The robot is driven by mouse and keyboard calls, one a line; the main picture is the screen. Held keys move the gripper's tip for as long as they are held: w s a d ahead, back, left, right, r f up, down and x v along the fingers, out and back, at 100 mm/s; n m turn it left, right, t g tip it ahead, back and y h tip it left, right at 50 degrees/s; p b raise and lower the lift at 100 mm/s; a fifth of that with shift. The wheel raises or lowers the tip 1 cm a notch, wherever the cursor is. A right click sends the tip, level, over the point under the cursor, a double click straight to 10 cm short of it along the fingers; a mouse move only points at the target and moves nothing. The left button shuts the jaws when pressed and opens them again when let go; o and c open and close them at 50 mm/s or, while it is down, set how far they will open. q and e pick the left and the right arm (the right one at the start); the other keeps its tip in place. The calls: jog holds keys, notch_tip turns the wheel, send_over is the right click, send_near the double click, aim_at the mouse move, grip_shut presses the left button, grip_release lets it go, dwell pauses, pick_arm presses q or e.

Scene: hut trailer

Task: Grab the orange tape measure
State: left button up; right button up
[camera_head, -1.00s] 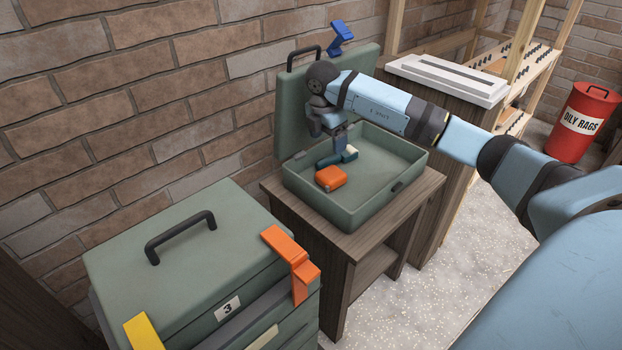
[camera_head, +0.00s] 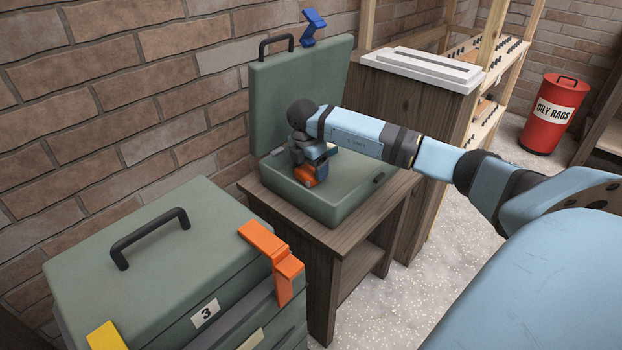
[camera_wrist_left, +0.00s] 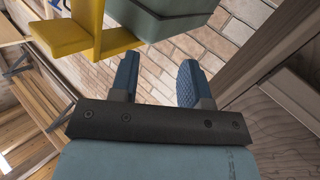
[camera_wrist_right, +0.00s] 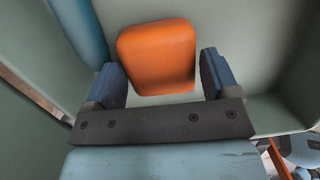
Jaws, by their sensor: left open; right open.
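The orange tape measure (camera_head: 306,176) lies in the open green toolbox (camera_head: 352,192), partly hidden by my right gripper (camera_head: 310,164) in the head view. In the right wrist view the tape measure (camera_wrist_right: 157,52) sits between the two open fingers of my right gripper (camera_wrist_right: 160,68), its near part level with the fingertips. My left gripper (camera_wrist_left: 158,70) is open and empty in the left wrist view and is not in the head view.
A teal-blue item (camera_wrist_right: 82,28) lies left of the tape measure in the right wrist view. The toolbox walls and raised lid (camera_head: 300,85) surround my right gripper. A closed green case (camera_head: 110,250) with orange and yellow latches stands front left. A red bin (camera_head: 553,115) stands far right.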

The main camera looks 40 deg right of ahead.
jog(key=shift+d+f, duration=0.15)
jog(key=shift+f, duration=0.55)
pick_arm(q)
jog(key=shift+f, duration=0.4)
pick_arm(e)
jog(key=c, duration=0.7)
jog(key=shift+r, duration=0.1)
